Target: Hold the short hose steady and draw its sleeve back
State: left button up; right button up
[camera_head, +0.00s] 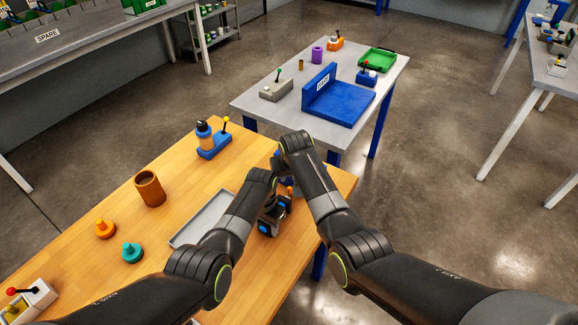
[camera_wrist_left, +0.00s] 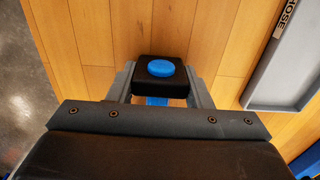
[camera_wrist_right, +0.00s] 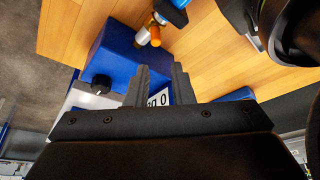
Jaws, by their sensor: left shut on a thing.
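The short hose has a black block-shaped body with a round blue end (camera_wrist_left: 160,68). My left gripper (camera_wrist_left: 160,82) is shut on the black body, one finger on each side. In the head view the blue end (camera_head: 264,229) shows low beside my left gripper (camera_head: 274,212). The right wrist view shows the hose's orange part with a pale band (camera_wrist_right: 148,36), probably the sleeve, and blue beside it. My right gripper (camera_wrist_right: 160,76) is open and empty, apart from the hose. In the head view my right arm hides its fingers.
A blue block with a black knob (camera_wrist_right: 108,62) and a white label lies below the right fingers. A grey tray (camera_head: 184,238) lies left of my left arm. A brown cup (camera_head: 150,189), orange and teal knobs and a bottle on a blue stand (camera_head: 213,148) stand on the wooden table.

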jog(key=shift+r, duration=2.05)
pick_arm(q)
jog(key=o, duration=1.2)
